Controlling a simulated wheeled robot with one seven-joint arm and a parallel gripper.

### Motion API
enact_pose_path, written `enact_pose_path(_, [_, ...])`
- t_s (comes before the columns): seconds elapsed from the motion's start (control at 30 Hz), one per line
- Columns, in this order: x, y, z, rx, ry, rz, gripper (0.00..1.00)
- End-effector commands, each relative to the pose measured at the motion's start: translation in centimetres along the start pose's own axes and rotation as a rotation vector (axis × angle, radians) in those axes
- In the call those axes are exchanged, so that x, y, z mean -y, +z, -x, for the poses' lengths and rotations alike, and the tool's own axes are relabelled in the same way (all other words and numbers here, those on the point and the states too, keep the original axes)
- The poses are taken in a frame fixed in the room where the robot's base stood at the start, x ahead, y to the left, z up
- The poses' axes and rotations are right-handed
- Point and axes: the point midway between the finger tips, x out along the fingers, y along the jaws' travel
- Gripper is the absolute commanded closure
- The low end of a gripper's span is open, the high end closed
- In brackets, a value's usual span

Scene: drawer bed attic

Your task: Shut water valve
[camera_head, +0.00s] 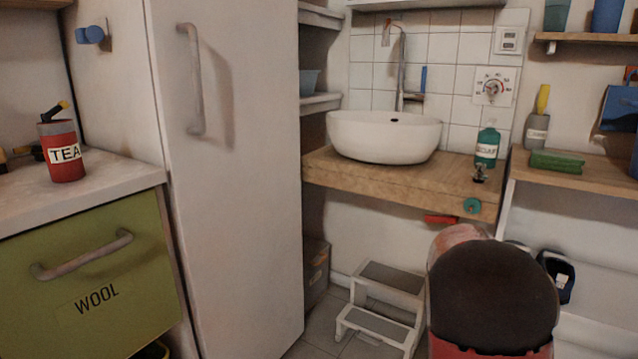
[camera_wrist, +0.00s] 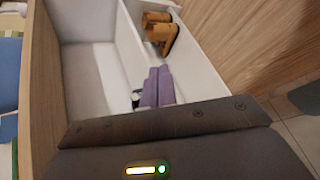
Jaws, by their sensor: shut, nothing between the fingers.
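In the head view, a red handle-like piece (camera_head: 440,219) shows just under the wooden sink counter. A teal round knob (camera_head: 472,205) sits on the counter's front edge. I cannot tell for sure which of these is the water valve. A chrome tap (camera_head: 401,70) stands behind the white basin (camera_head: 384,136). My gripper cannot be made out in the head view.
My dark rounded arm part blocks the lower right of the head view. A step stool (camera_head: 385,305) stands below the sink. A tall white cabinet (camera_head: 225,180) and green WOOL drawer (camera_head: 95,275) are at left. Brown objects (camera_wrist: 160,32) lie in the compartment.

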Motion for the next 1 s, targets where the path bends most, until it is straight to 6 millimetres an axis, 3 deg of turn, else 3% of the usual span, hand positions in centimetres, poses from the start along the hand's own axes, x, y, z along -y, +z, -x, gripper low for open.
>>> enact_pose_path(0.03, [0.5,1.8,1.5,-0.050,-0.086,-0.044,1.00])
enact_pose_path(0.3, [5.6,8.9,10.4,-0.326,-0.497,-0.224,1.00])
enact_pose_path(0.6, [10.9,17.0,20.5,-0.621,-0.820,-0.371,1.00])
enact_pose_path(0.8, [13.4,19.9,23.7,-0.731,-0.924,-0.425,1.00])
enact_pose_path(1.0, [14.1,20.6,24.4,-0.756,-0.948,-0.437,1.00])
